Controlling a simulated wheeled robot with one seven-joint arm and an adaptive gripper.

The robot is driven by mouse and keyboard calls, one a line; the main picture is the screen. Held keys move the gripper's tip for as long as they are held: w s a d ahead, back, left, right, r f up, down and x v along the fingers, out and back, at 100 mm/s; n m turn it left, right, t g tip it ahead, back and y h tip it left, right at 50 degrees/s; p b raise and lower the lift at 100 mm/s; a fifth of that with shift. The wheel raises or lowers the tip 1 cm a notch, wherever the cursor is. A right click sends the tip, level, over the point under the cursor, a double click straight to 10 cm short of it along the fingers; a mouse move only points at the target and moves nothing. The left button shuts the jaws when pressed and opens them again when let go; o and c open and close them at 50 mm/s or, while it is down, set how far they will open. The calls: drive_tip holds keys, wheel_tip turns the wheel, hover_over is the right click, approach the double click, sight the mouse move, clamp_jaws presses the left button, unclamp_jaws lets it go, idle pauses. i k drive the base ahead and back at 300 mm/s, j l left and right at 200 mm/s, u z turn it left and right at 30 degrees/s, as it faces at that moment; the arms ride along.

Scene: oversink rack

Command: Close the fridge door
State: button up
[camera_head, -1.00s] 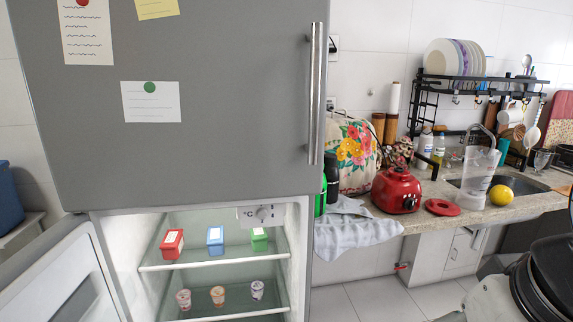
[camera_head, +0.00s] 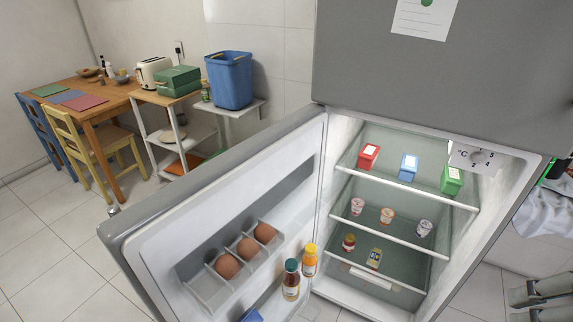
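The fridge door (camera_head: 150,250) stands wide open, hinged on the left side of the lower compartment and swung out toward me. Its inner side faces right and holds eggs (camera_head: 248,249) in a rack and bottles (camera_head: 291,279) below. The open fridge compartment (camera_head: 335,160) shows shelves with red, blue and green boxes (camera_head: 409,167) and small cups (camera_head: 387,215). The grey upper door (camera_head: 440,80) above is shut. A grey mechanical part, probably mine, shows at the lower right edge, apart from the fridge door. My gripper's fingertips cannot be made out.
A wooden table (camera_head: 100,95) and yellow chair (camera_head: 92,150) are farther left. Tiled floor (camera_head: 60,260) left of the door is clear.

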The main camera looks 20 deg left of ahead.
sight(167, 242)
drive_tip(key=u, duration=2.1)
drive_tip(key=i+j+u, duration=0.25)
drive_tip(key=i+u, duration=0.5)
drive_tip(key=i, duration=0.25)
drive_tip(key=i+z, duration=0.2)
drive_tip(key=i, duration=0.45)
drive_tip(key=i+j+z, duration=0.2)
drive_tip(key=i, duration=0.4)
drive_tip(key=i+j+z, duration=0.2)
drive_tip(key=i, duration=0.45)
drive_tip(key=i+z, duration=0.25)
drive_tip(key=z, duration=0.15)
drive_tip(key=i+z, duration=0.25)
drive_tip(key=z, duration=0.15)
drive_tip(key=i+z, duration=0.4)
drive_tip(key=i+j+z, duration=0.1)
drive_tip(key=z, duration=0.3)
drive_tip(key=j+z, duration=0.1)
drive_tip(key=z, duration=1.95)
drive_tip(key=j+z, duration=0.2)
drive_tip(key=z, duration=0.2)
drive_tip(key=k+j, duration=0.15)
drive_tip(key=j, duration=0.25)
drive_tip(key=k+j+u, duration=0.1)
drive_tip(key=j, duration=0.25)
